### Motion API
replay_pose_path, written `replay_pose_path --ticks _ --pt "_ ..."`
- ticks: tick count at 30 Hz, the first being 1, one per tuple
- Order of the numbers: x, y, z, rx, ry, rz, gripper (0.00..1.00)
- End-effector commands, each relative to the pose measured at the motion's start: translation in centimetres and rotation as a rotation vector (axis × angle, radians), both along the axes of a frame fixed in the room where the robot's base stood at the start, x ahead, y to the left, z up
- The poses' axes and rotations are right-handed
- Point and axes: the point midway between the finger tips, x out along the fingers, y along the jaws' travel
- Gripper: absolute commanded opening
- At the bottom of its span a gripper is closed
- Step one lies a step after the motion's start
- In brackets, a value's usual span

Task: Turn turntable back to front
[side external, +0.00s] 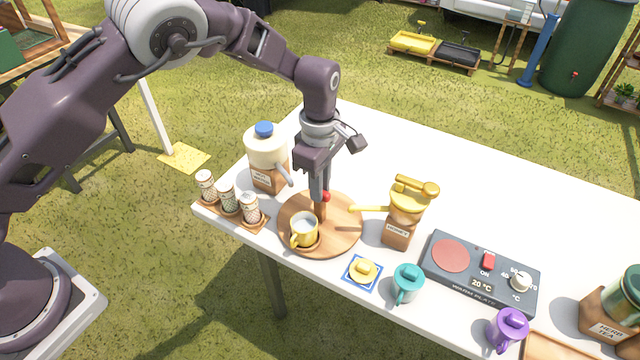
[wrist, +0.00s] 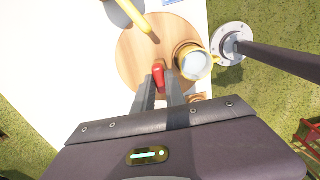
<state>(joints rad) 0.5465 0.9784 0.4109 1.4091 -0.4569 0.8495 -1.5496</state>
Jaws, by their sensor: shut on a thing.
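The turntable (side external: 344,231) is a round wooden disc on the white table. It also shows in the wrist view (wrist: 133,68). A short wooden post with a red knob (side external: 325,197) stands on it, and the red knob shows in the wrist view (wrist: 158,77). A yellow mug (side external: 304,232) with pale contents sits on the turntable at the near left side. My gripper (side external: 319,195) points down over the turntable, its fingers shut on the red knob. The fingers partly hide the post.
A honey jar (side external: 402,220) with a yellow dipper reaching over the turntable's edge stands to the right. A milk jug (side external: 267,158) and several spice jars (side external: 229,197) are at the left. A yellow lidded item (side external: 364,268), teal mug (side external: 407,282) and warm plate (side external: 480,270) stand near the front.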

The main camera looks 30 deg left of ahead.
Motion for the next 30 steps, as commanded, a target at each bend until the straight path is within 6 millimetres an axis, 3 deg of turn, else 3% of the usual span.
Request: replay_pose_path --ticks 17,18,21,30 --pt "0.14 -0.07 0.19 -0.003 -0.005 0.016 0.0" --pt "0.14 -0.07 0.19 -0.003 -0.005 0.015 0.19" --pt "0.11 -0.05 0.14 -0.002 -0.004 0.015 0.37" --pt "0.06 -0.03 0.21 -0.001 -0.002 0.015 0.37"
